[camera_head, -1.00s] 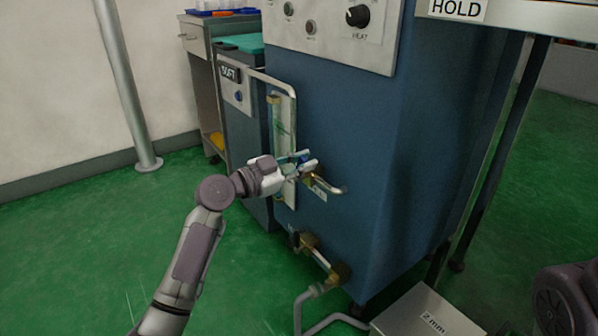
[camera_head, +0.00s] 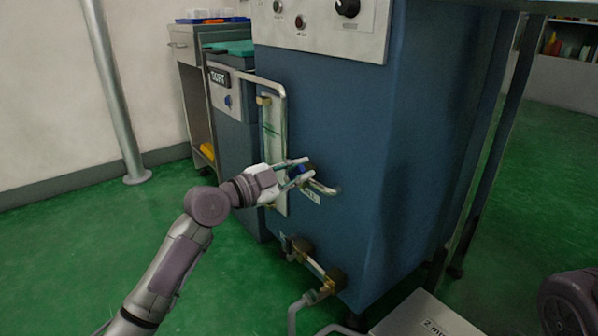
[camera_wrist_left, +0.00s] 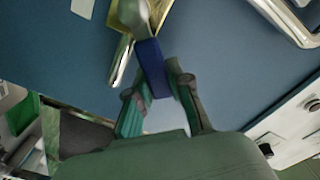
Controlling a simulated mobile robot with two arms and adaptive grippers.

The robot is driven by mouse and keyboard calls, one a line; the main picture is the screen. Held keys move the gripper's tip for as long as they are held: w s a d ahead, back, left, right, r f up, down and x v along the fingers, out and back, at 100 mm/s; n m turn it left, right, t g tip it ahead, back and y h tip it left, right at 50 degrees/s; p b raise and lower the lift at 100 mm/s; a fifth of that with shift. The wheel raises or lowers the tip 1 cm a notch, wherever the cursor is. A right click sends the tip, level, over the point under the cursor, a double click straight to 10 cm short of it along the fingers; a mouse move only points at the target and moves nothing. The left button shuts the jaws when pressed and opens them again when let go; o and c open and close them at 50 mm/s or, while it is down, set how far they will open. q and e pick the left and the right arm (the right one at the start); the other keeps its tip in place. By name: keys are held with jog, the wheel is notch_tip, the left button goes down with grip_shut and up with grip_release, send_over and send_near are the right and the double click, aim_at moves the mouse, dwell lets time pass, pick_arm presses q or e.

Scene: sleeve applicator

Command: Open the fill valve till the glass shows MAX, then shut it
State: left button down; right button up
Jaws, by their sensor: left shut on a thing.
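The fill valve has a blue lever handle (camera_head: 297,171) on the front of the blue machine (camera_head: 345,120), beside a bent metal spout (camera_head: 322,187). My left gripper (camera_head: 293,173) is shut on the blue handle, its fingers on either side of it. In the left wrist view the blue handle (camera_wrist_left: 151,66) runs down from the valve stem between my left fingertips (camera_wrist_left: 157,88). The sight glass (camera_head: 273,130) stands upright left of the valve, its lower part partly behind the gripper. Its level and MAX mark are too small to read. My right gripper is out of view.
A lower brass valve (camera_head: 318,270) with a pipe is below. A metal guard bar (camera_head: 262,82) runs over the glass. A control panel (camera_head: 320,25) is above. A grey box (camera_head: 425,318) sits bottom right. Open green floor (camera_head: 60,240) lies left.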

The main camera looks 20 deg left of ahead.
pick_arm(q)
jog(key=c, duration=1)
grip_release()
jog(key=shift+c, duration=0.2)
jog(key=shift+s+a, duration=0.1)
jog(key=v, duration=1.1)
jog(key=shift+s+a, duration=0.25)
jog(key=shift+s, duration=0.1)
